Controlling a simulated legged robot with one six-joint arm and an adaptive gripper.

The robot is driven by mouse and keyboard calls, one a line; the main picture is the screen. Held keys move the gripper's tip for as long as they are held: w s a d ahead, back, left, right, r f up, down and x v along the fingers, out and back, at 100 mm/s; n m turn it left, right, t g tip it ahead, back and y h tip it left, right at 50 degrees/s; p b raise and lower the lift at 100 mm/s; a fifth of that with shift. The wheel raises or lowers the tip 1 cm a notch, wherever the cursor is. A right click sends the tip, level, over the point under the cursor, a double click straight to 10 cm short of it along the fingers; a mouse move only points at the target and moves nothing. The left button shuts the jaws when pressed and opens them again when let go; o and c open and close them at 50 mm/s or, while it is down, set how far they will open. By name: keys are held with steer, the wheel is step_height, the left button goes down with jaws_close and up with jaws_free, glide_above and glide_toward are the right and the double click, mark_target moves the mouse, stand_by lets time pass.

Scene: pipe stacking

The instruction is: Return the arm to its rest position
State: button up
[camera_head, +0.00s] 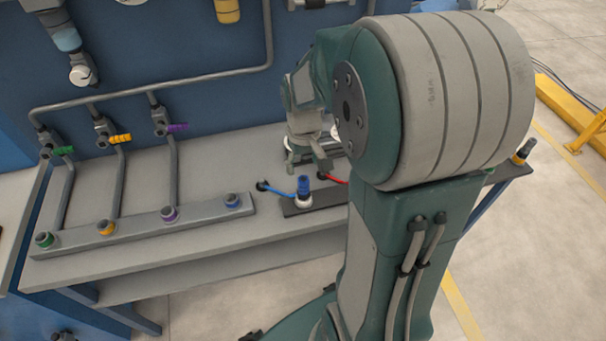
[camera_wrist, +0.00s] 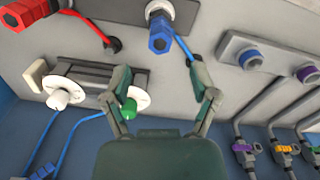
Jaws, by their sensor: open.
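My gripper (camera_wrist: 167,88) is open in the wrist view, its two fingers spread with nothing between them. In the head view my gripper (camera_head: 308,160) hangs above the back of the bench, partly hidden behind my own arm. The arm is bent, with its large grey and green joint filling the right of the head view. A blue connector (camera_head: 303,188) stands upright on a dark plate below the gripper. In the wrist view the blue connector (camera_wrist: 161,32) lies ahead of the fingertips, apart from them. A green knob (camera_wrist: 130,107) shows beside the left finger.
The grey bench (camera_head: 200,155) stands against a blue wall. A rail (camera_head: 130,228) carries green, orange, purple and blue fittings; pipes rise from it to coloured valves (camera_head: 120,139). A red connector (camera_wrist: 22,14) and cables are near. A yellow barrier (camera_head: 570,105) stands right; floor there is open.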

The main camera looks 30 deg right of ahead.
step_height(320, 180, up, 6)
steer(key=s+a+r+t, duration=0.5)
steer(key=s+a+r, duration=0.2)
steer(key=s+a, duration=0.4)
steer(key=shift+s+r+t, duration=0.3)
steer(key=shift+s+r, duration=0.1)
steer(key=shift+s, duration=0.45)
